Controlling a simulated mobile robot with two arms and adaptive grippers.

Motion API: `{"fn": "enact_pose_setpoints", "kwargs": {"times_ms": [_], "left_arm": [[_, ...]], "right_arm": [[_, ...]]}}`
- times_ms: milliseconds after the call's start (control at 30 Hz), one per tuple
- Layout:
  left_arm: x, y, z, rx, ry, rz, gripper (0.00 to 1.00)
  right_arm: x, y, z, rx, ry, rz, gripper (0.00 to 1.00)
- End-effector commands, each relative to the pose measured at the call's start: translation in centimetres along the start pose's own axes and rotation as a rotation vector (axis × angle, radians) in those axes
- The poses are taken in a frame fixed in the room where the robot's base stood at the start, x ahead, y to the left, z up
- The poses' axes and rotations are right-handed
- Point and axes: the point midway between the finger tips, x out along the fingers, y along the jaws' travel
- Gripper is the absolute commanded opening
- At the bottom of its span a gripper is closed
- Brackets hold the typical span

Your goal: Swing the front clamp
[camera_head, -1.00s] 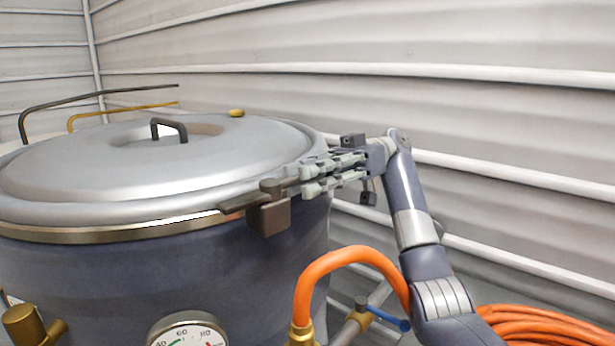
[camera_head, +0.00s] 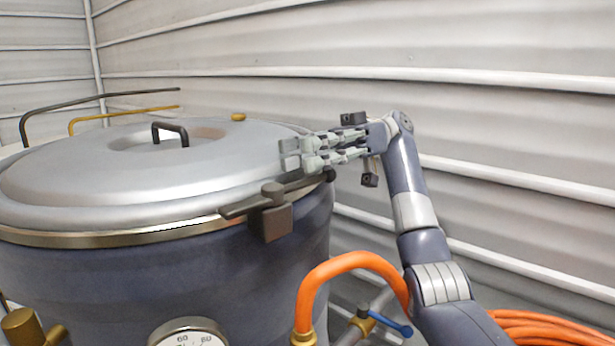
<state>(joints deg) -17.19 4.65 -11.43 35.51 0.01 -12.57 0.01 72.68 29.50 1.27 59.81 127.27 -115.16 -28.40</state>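The front clamp (camera_head: 272,218) is a dark brown bracket on the front rim of the large vessel. A flat arm points left from it over the lid's edge, and a bar runs right along the rim to a dark knob (camera_head: 328,175). My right gripper (camera_head: 287,155) is above this bar, over the lid's (camera_head: 120,175) right edge. Its fingertips point left with a narrow gap between them, and nothing shows held. It looks apart from the clamp, though the fingers hide part of the rim behind. My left gripper is out of view.
The dark blue vessel (camera_head: 150,285) fills the left. A lid handle (camera_head: 170,132), a gauge (camera_head: 188,334), and an orange hose (camera_head: 345,259) with a blue-handled valve (camera_head: 388,322) are nearby. A corrugated wall (camera_head: 520,130) stands behind; the space above the lid is clear.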

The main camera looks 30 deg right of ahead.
Motion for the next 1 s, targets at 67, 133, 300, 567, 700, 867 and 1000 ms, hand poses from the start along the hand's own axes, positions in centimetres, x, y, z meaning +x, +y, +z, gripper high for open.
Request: {"fn": "enact_pose_setpoints", "kwargs": {"times_ms": [67, 133, 300, 567, 700, 867, 1000], "left_arm": [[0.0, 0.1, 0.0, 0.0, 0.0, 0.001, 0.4], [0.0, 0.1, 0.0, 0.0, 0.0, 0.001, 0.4], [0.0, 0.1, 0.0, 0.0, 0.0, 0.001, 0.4], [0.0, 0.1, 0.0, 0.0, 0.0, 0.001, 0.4], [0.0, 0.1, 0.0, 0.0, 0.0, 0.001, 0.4], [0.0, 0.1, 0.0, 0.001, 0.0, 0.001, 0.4], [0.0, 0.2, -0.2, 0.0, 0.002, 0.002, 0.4]], "right_arm": [[0.0, -0.3, -1.6, -0.003, -0.001, 0.0, 0.31], [0.0, -0.6, -2.7, -0.002, -0.001, 0.0, 0.31], [0.0, -0.9, -4.5, 0.001, -0.001, 0.0, 0.31], [0.0, -1.0, -5.2, 0.002, -0.001, 0.0, 0.31], [0.0, -1.0, -5.1, 0.002, -0.001, 0.0, 0.31], [0.0, -1.0, -5.1, 0.001, -0.001, 0.0, 0.31], [0.0, -1.0, -5.1, 0.001, -0.001, 0.0, 0.31]]}}
